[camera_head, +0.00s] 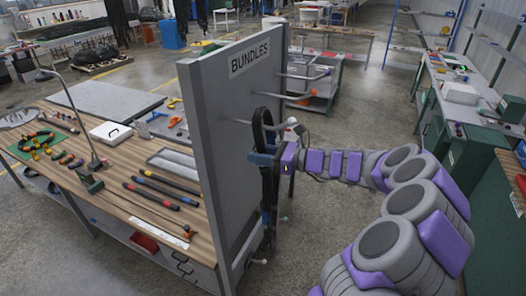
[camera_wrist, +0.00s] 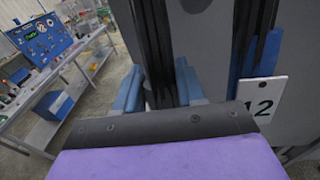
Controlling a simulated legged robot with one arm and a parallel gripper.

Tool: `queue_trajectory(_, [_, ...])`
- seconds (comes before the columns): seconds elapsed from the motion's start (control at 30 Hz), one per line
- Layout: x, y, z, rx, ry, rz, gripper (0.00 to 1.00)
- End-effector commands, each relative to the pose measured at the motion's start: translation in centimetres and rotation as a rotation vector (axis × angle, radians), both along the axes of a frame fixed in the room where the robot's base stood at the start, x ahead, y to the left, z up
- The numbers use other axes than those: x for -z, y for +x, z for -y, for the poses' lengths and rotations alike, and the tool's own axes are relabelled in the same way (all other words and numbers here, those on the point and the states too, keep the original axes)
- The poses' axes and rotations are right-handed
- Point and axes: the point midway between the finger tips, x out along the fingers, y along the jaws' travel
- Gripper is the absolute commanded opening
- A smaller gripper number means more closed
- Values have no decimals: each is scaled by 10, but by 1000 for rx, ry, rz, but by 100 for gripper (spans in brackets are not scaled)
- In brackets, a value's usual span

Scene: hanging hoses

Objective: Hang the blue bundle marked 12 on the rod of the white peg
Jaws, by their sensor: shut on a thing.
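The bundle marked 12 is a tall loop of dark hose (camera_head: 268,201), hanging upright beside the grey panel. In the wrist view its dark strands (camera_wrist: 155,40) run between the blue fingers of my gripper (camera_wrist: 158,88). A white tag reading 12 (camera_wrist: 262,100) and a blue band (camera_wrist: 240,78) show to their right. In the head view my gripper (camera_head: 264,157) is shut on the bundle below its top bend.
The grey panel (camera_head: 218,115), signed BUNDLES, stands close left of my gripper. Above are a purple-tipped peg (camera_head: 325,70) and an orange-tipped peg (camera_head: 307,97). A low white-tipped end (camera_head: 260,261) sits near the panel's bottom. A tool-covered workbench (camera_head: 130,185) lies left.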

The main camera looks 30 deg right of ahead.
Motion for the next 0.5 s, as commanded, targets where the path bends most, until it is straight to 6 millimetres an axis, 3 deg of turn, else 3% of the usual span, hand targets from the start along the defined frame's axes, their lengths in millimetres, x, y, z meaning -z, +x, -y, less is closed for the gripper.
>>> queue_trajectory(0.5, [21, 2, 2, 1, 1, 1, 0])
